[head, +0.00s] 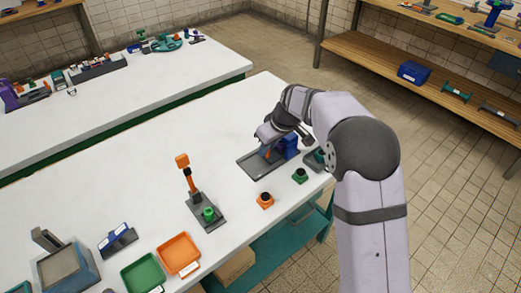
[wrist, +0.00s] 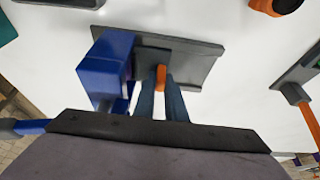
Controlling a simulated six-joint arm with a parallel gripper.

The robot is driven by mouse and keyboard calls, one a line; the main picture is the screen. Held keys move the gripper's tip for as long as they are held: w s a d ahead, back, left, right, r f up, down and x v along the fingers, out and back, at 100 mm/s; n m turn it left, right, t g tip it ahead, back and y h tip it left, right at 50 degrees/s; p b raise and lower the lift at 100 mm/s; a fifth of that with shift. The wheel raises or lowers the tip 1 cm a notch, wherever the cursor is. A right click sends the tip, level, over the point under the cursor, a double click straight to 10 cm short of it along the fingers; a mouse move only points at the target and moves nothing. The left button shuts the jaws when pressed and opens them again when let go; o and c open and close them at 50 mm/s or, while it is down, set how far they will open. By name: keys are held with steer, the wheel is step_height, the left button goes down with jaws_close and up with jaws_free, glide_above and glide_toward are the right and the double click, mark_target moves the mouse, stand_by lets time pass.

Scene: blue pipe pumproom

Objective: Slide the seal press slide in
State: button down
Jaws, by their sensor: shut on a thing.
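The seal press stands near the right edge of the white table. It has a dark grey base plate (head: 257,166) and a blue block (head: 291,143); in the wrist view the blue block (wrist: 104,68) is left of the fingers and the plate (wrist: 205,62) lies beneath. A small orange handle (wrist: 160,76) shows between my fingertips, on the grey slide. My gripper (wrist: 161,92) is shut on this orange handle. In the head view my wrist partly covers the press. How far the slide sits in the blue block is hidden.
An orange-levered tool (head: 190,185) stands left of the press. A small orange part (head: 265,201) and a small green part (head: 300,176) sit near the front edge. Orange (head: 178,255) and green (head: 143,273) trays lie at front left. The table behind the press is clear.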

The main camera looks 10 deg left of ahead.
steer(key=shift+w+d+r, duration=0.1)
steer(key=shift+w+d, duration=0.05)
steer(key=shift+w, duration=0.05)
steer(key=c, duration=1.8)
jaws_free()
steer(key=shift+s, duration=0.1)
